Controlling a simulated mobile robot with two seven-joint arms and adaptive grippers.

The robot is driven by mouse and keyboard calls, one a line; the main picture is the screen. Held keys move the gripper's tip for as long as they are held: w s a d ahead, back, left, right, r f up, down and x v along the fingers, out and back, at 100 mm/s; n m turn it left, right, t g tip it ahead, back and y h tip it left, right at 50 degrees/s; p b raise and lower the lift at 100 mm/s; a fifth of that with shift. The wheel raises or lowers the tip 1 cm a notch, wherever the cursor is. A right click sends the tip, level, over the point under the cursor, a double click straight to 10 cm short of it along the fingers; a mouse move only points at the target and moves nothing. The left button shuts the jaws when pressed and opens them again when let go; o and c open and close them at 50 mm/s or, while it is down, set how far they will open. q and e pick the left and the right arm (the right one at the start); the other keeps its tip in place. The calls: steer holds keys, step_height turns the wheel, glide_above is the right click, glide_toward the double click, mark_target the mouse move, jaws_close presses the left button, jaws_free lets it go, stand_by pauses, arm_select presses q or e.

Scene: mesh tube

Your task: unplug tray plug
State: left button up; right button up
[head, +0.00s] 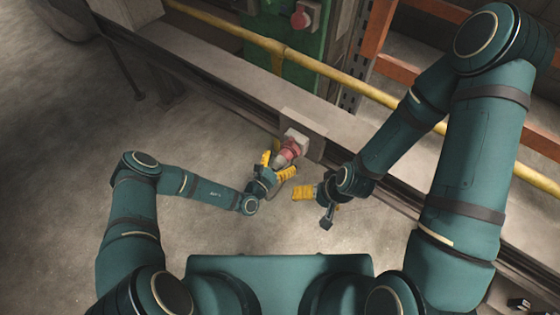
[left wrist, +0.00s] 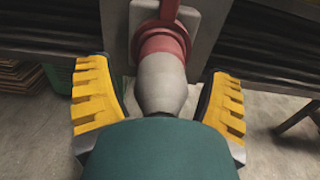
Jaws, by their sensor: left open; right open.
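The plug (head: 282,160) has a grey body and sits in a red socket (head: 291,147) on a pale plate (head: 298,137) fixed to the rail. In the left wrist view the grey plug body (left wrist: 162,82) meets the red collar (left wrist: 163,45). My left gripper (head: 276,165) is open, its yellow fingers on either side of the plug. In the left wrist view gaps show between the plug and both fingers (left wrist: 160,100). My right gripper (head: 305,192) is open and empty, to the right of the plug and apart from it.
A long grey rail or tray edge (head: 215,75) runs diagonally behind the plug. A yellow pipe (head: 335,73) runs above it. A green panel with a red and grey fitting (head: 305,15) stands at the top. Bare concrete floor (head: 60,170) lies to the left.

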mark_target(275, 169)
arm_select(q)
steer(key=shift+w+d+r, duration=0.45)
steer(key=shift+w+r, duration=0.05)
steer(key=shift+w, duration=0.25)
steer(key=c, duration=1.3)
steer(key=shift+c, duration=0.2)
steer(key=shift+s+a+f+p, duration=0.15)
steer(key=shift+s+a+p, duration=0.2)
steer(key=shift+s+p, duration=0.5)
steer(key=shift+a, duration=0.1)
jaws_close()
steer(key=shift+s+a+p, duration=0.2)
steer(key=shift+s+p, duration=0.15)
steer(key=shift+p, duration=0.05)
steer(key=shift+p+v, duration=0.5)
steer(key=shift+v, duration=0.85)
steer(key=shift+a+f, duration=0.1)
steer(key=shift+f, duration=0.15)
